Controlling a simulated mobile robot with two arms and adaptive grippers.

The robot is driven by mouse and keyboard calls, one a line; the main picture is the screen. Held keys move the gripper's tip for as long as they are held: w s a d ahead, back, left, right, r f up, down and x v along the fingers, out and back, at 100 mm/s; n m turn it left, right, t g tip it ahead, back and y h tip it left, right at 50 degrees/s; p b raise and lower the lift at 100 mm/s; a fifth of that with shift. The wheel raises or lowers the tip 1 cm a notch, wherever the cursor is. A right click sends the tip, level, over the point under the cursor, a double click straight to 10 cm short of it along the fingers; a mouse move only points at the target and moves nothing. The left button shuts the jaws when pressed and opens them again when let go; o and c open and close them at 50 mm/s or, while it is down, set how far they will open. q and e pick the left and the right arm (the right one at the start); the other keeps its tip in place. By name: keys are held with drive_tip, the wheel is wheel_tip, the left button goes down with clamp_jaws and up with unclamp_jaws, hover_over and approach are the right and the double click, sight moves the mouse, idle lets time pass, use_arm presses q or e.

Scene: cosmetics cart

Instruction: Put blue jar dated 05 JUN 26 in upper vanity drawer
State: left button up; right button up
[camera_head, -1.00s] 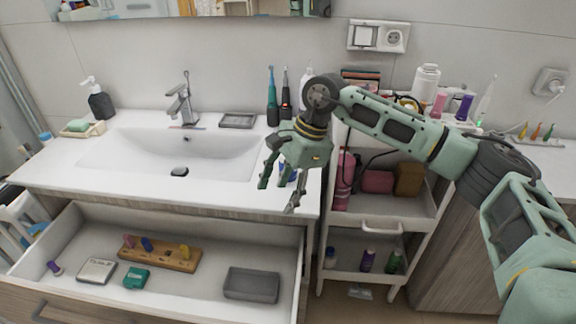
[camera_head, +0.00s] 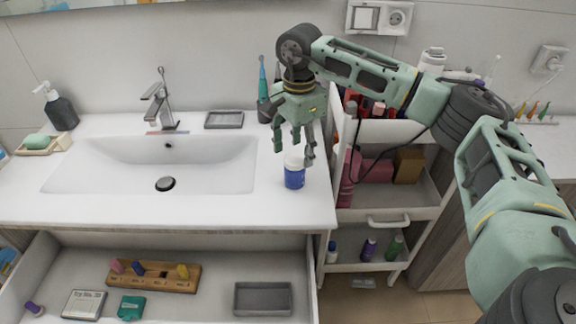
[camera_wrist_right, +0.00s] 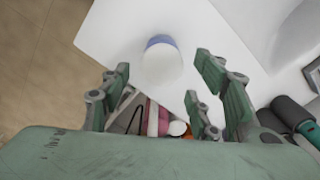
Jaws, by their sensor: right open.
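A blue jar (camera_head: 294,176) with a white lid stands upright on the right end of the white counter; its date is not readable here. My right gripper (camera_head: 295,152) is open, fingers pointing down, just above and behind the jar's lid in the head view. The right wrist view shows the jar's white lid (camera_wrist_right: 162,66) beyond and between the open fingers (camera_wrist_right: 165,95), which are not closed on it. The upper vanity drawer (camera_head: 222,268) is pulled open below the counter. My left gripper is not in view.
The drawer holds a grey tray (camera_head: 262,313), a wooden block with pegs (camera_head: 150,287), a white box (camera_head: 84,305) and a green item (camera_head: 131,307). Bare drawer floor lies between them. A sink (camera_head: 200,165) is left of the jar; a cart (camera_head: 385,215) stands right.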

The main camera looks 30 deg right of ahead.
sight(298, 160)
drive_tip(key=f, duration=0.1)
drive_tip(key=f+p, duration=0.1)
drive_tip(key=f, duration=0.1)
drive_tip(key=shift+s+a+p, duration=0.1)
drive_tip(key=shift+s+p, duration=0.2)
drive_tip(key=shift+s, duration=0.05)
drive_tip(key=shift+w+a+f, duration=0.1)
drive_tip(key=shift+w+f, duration=0.1)
drive_tip(key=shift+f, duration=1.25)
drive_tip(key=shift+c, duration=1.4)
drive_tip(key=c, duration=1.1)
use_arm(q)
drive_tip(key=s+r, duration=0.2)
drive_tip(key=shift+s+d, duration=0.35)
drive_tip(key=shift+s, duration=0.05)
use_arm(e)
drive_tip(key=shift+r, duration=0.1)
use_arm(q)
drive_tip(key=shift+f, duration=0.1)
use_arm(e)
drive_tip(key=shift+r, duration=0.1)
